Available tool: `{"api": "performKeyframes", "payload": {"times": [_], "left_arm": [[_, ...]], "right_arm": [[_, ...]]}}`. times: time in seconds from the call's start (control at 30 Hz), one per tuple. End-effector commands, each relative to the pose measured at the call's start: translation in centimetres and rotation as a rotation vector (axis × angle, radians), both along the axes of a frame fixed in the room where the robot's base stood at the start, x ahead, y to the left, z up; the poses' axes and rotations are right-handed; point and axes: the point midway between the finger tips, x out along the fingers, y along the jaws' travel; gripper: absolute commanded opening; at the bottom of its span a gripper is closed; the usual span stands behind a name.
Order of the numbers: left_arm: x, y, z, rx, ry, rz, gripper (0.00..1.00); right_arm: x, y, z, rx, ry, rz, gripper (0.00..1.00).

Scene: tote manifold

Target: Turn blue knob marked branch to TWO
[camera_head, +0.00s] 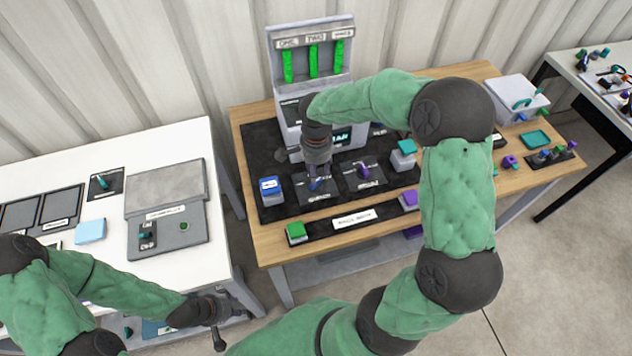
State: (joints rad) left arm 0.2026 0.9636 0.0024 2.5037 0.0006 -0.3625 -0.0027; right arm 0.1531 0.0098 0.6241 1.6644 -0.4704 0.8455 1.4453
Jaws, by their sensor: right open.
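The blue knob (313,184) sits on a dark plate with a white label, on the black mat in front of the grey manifold unit. My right gripper (316,172) points down right over this knob. It is open, and its fingers partly hide the knob, so I cannot tell the knob's setting or whether they touch it. The manifold unit (276,65) has several green columns, with labels ONE, TWO and a third hard to read. My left gripper (232,328) is low in front of the white table, empty, its fingers apart.
A purple knob (363,172) is just right of the blue one. A blue-topped block (270,185) stands left, and a teal-topped block (406,147) right. A green block (297,233) lies near the front edge. My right arm covers the wooden table's middle right.

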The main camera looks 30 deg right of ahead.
Motion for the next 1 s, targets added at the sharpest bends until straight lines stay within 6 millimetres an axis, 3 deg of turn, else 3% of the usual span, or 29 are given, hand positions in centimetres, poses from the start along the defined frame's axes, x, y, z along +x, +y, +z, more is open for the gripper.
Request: {"api": "performKeyframes", "payload": {"times": [0.1, 0.3, 0.77, 0.93, 1.0], "left_arm": [[0.0, 0.0, -0.8, 0.000, 0.000, 0.000, 0.40], [0.0, 0.0, -1.4, 0.000, 0.000, 0.000, 0.40], [0.0, 0.0, -1.6, 0.000, 0.000, 0.000, 0.40], [0.0, 0.0, -1.6, 0.000, 0.000, 0.000, 0.40], [0.0, 0.0, -1.6, 0.000, 0.000, 0.000, 0.40]], "right_arm": [[-0.1, 0.0, -2.4, 0.001, 0.002, -0.001, 0.48], [0.0, 0.0, -5.0, 0.001, 0.001, 0.000, 0.48], [0.0, 0.0, -6.0, 0.000, -0.001, -0.001, 0.48], [0.0, 0.0, -6.0, 0.000, -0.001, -0.001, 0.03], [0.0, 0.0, -6.0, 0.000, -0.001, 0.000, 0.00]]}}
